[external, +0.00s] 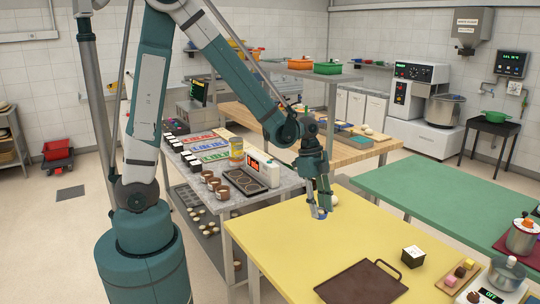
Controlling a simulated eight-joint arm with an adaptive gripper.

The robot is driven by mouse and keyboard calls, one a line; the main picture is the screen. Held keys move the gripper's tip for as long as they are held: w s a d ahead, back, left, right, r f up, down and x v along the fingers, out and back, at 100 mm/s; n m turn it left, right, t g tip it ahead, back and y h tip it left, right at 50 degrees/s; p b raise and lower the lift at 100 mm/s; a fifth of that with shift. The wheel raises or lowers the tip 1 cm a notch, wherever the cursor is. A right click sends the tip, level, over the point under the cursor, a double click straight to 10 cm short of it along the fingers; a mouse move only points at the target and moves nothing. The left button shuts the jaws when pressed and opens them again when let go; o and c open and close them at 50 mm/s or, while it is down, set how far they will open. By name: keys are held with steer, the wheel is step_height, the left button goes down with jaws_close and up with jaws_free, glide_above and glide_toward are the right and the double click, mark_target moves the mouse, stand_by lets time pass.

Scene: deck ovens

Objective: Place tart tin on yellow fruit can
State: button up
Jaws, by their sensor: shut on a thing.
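My gripper (321,207) points down at the left part of the yellow table. It is shut on a small blue round thing (320,215), which seems to be the tart tin; the fingers partly hide it. It is at or just above the tabletop; I cannot tell if it touches. The yellow fruit can (236,150) stands upright on the grey counter, left of and behind my gripper.
A scale with a red display (262,170) and a dark mould tray (242,181) are near the can, with several brown jars (213,184). A small pale thing (334,200) lies right beside my gripper. A brown tray (360,284) lies at the yellow table's front.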

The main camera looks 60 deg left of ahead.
steer(key=shift+w+a, duration=0.1)
steer(key=w+a+r+n+t+p, duration=0.1)
steer(key=w+a+r+n+p, duration=0.3)
steer(key=a, duration=0.8)
steer(key=w+a+r+n+y, duration=0.15)
steer(key=w+a, duration=0.35)
steer(key=a, duration=0.8)
steer(key=w+a+r+n+t+p, duration=0.1)
steer(key=w+a+r+n+p, duration=0.3)
steer(key=a, duration=0.8)
step_height(320, 180, up, 7)
steer(key=n+y+p, duration=0.2)
steer(key=n, duration=0.5)
glide_above(235, 139)
steer(key=shift+a+r+t, duration=0.1)
steer(key=shift+t, duration=0.2)
steer(key=shift+f+p, duration=0.3)
steer(key=shift+f, duration=2.85)
steer(key=shift+f, duration=0.1)
